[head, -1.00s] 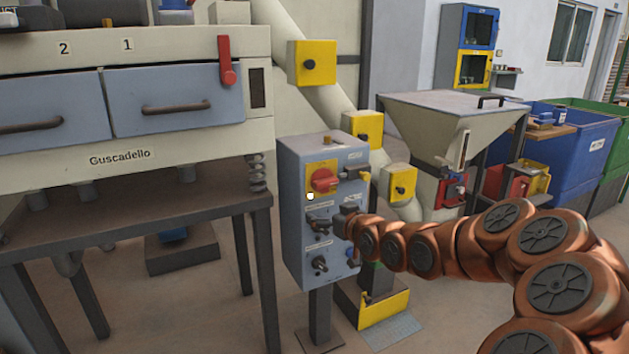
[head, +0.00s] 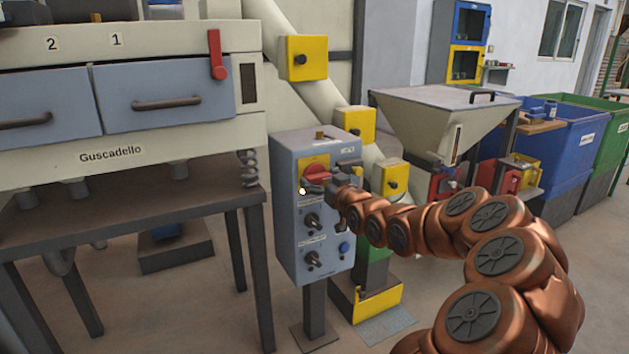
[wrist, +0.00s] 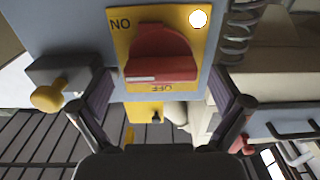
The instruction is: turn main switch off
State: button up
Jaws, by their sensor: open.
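The main switch (head: 316,173) is a red rotary knob on a yellow plate, high on the front of a grey-blue control box (head: 285,223). My gripper (head: 329,176) is in front of it and partly hides the knob and plate. A white line marks the knob's lower left edge there. My open gripper (wrist: 160,85) has one finger on each side of the plate's lower part, with nothing between them in its grasp. Contact with the knob cannot be told.
Two black selector knobs (head: 313,221) and a blue button (head: 344,247) sit lower on the box. A yellow-tipped part (wrist: 50,96) on the box is close to one finger in the wrist view. The Guscadello machine (head: 150,150) stands left; a hopper (head: 430,120) stands behind right.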

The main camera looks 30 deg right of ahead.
jog(key=shift+w, duration=0.85)
